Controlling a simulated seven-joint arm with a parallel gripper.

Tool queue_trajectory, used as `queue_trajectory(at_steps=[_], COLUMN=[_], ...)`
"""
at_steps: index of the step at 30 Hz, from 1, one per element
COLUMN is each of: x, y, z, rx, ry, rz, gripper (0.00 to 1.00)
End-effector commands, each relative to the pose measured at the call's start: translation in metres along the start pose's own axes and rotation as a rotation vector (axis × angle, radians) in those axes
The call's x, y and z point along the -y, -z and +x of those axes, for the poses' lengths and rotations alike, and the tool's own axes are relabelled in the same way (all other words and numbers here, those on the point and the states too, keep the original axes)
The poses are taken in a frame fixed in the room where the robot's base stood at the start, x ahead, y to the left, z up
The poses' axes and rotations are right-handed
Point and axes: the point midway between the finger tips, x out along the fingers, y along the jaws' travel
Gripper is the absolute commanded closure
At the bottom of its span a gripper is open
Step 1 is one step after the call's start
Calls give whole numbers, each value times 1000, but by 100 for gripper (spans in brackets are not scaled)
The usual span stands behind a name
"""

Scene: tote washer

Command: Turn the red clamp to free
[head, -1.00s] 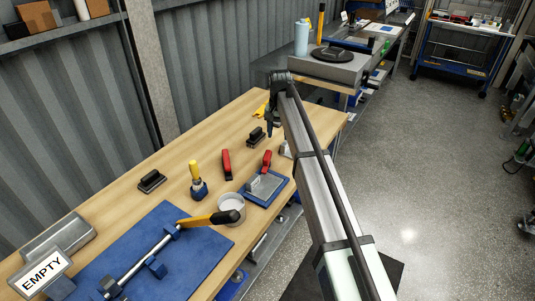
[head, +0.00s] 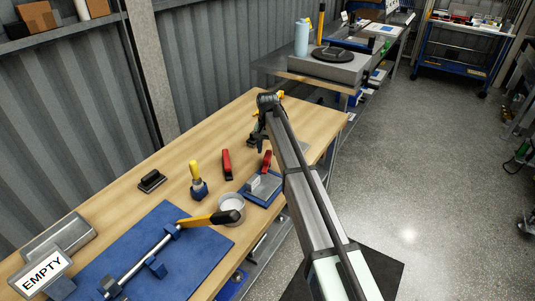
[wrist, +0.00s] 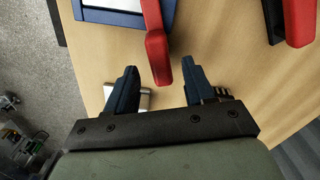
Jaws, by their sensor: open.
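The red clamp (head: 266,161) is a red handle standing on a blue-framed plate (head: 262,200) at the bench's right side in the head view. In the wrist view its red handle (wrist: 155,45) comes down from the top edge, and its rounded end lies near the gap between my fingertips. The blue plate edge (wrist: 115,17) shows at the top left there. My gripper (head: 262,147) is above the bench just behind the clamp in the head view. In the wrist view my gripper (wrist: 160,72) is open, with nothing held. I cannot tell the height between fingers and handle.
A second red-handled tool (head: 227,163) lies left of the clamp; it also shows in the wrist view (wrist: 292,25). The back left bench is clear.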

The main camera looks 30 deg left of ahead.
Motion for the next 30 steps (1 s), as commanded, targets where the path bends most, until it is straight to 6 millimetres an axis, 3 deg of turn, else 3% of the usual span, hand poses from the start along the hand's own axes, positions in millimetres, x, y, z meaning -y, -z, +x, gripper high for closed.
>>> queue_trajectory(at_steps=[7,19,30], x=[0,0,0], y=[0,0,0], z=[23,27,27], rx=[1,0,0], ry=[0,0,0], rz=[0,0,0], gripper=[47,48,83])
